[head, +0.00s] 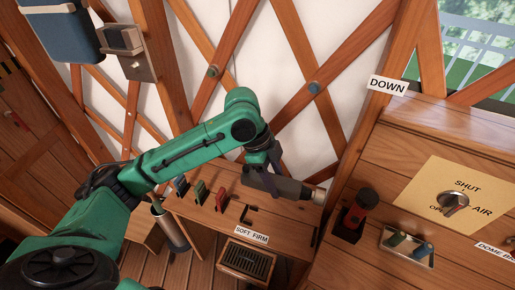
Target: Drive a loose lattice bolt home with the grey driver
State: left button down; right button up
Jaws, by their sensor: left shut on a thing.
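My left gripper (264,180) is shut on the grey driver (294,188), a grey cylinder with a pale end pointing right. It is held roughly level above the low wooden bench, in front of the lattice wall. A blue bolt (314,88) sits at a lattice crossing above and to the right of the gripper. A grey-green bolt (213,71) sits at another crossing further left. I cannot tell from here which bolt is loose. The driver is apart from both bolts. My right gripper is not in view.
A red and black tool (358,212) stands beside a small tray (407,248) on the right wooden counter. A knob (454,202) sits on a yellow panel. A blue box (60,35) hangs upper left.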

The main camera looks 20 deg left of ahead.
pick_arm(q)
jog(key=shift+a, duration=0.1)
dwell(0.7)
jog(key=s+a+r+n+t+y, duration=0.1)
jog(key=a+r+n+t+y, duration=0.1)
jog(key=a+r+n, duration=0.6)
jog(key=s+a+r+n+t+y, duration=0.1)
jog(key=a+r+n, duration=0.7)
jog(key=a, duration=0.9)
jog(key=shift+s+a+r+n+t+y, duration=0.25)
jog(key=shift+a+n+t+y, duration=0.15)
jog(key=shift+n+t+y, duration=0.6)
jog(key=shift+g, duration=0.3)
jog(key=w+p, duration=0.8)
jog(key=p, duration=0.5)
jog(key=shift+a, duration=0.25)
